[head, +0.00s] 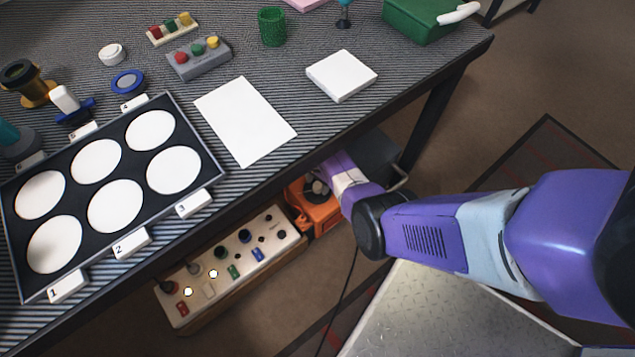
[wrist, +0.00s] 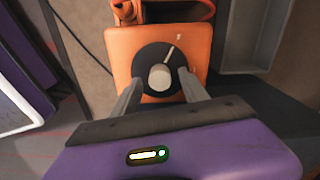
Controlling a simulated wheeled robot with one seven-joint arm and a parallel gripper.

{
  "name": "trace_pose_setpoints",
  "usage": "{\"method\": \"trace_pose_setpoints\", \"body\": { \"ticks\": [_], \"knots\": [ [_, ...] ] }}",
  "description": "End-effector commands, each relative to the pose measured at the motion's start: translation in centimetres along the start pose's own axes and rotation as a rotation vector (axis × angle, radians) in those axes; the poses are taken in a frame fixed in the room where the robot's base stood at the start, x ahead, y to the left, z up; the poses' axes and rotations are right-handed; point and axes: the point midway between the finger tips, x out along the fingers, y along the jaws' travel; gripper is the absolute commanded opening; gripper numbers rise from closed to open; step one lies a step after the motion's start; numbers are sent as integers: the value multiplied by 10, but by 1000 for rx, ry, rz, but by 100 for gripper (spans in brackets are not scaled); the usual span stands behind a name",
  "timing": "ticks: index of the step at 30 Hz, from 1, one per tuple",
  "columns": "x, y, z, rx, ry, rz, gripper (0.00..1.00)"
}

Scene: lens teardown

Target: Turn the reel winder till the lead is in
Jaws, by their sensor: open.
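The orange reel winder (head: 318,208) sits low beneath the table's front edge, partly hidden by my arm in the head view. In the wrist view its orange face (wrist: 122,45) carries a round black dial with a white pointer line and a pale knob (wrist: 160,78) in the middle. My gripper (wrist: 159,80) is open, with one grey finger on each side of the knob. I cannot tell whether the fingers touch it. A thin black lead (head: 346,285) hangs down beside the winder to the floor in the head view; a dark cord (wrist: 80,38) also shows in the wrist view.
A control panel (head: 190,308) with switches and lit buttons stands left of the winder. Above, the striped table (head: 300,130) holds a tray (head: 210,160) with white discs, a white sheet (head: 245,120) and a white block (head: 341,75). A metal plate (head: 440,315) lies at lower right.

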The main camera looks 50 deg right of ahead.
Motion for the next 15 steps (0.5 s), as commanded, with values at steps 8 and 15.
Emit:
{"method": "trace_pose_setpoints", "body": {
  "ticks": [8, 15],
  "knots": [
    [-48, -1, 0, 0, 2, -3, 52],
    [-72, 0, 0, 0, 1, 0, 52]
  ]
}}
